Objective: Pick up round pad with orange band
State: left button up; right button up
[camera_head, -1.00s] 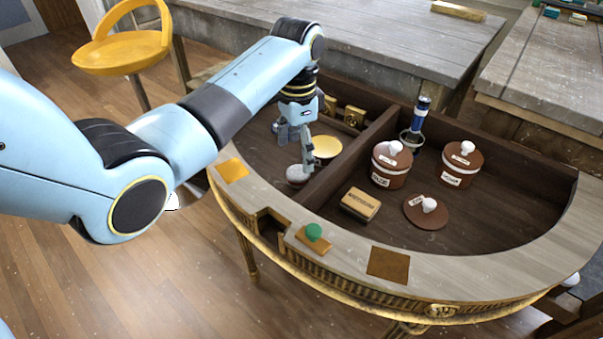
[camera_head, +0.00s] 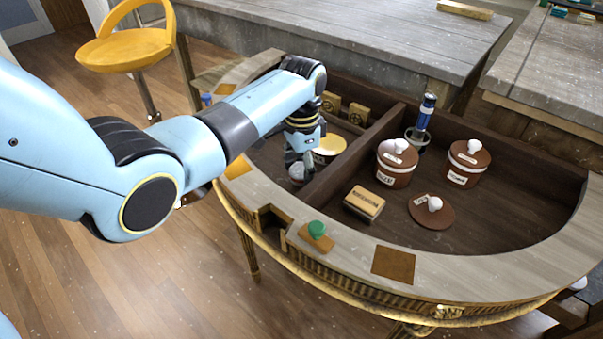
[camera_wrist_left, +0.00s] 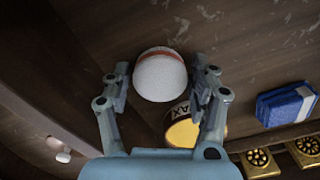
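The round pad with orange band (camera_wrist_left: 160,78) is a white, domed disc with a reddish-orange stripe along its upper edge in the left wrist view. In the head view the pad (camera_head: 297,172) sits on the floor of the console's left compartment, partly hidden by my gripper. My left gripper (camera_wrist_left: 162,84) is open, with one finger on each side of the pad and a small gap at each side. In the head view my left gripper (camera_head: 298,160) points down over it. My right gripper is in neither view.
A gold-lidded tin (camera_head: 330,146) stands close beside the pad. A wooden divider (camera_head: 352,157) borders the compartment on the right. A blue box (camera_wrist_left: 286,105) shows in the wrist view. Brown lidded pots (camera_head: 396,165) stand beyond the divider.

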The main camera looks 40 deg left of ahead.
aim_at(301, 169)
pick_arm(q)
jog(key=c, duration=0.6)
notch_tip(301, 169, up, 10)
jog(key=shift+p, duration=0.9)
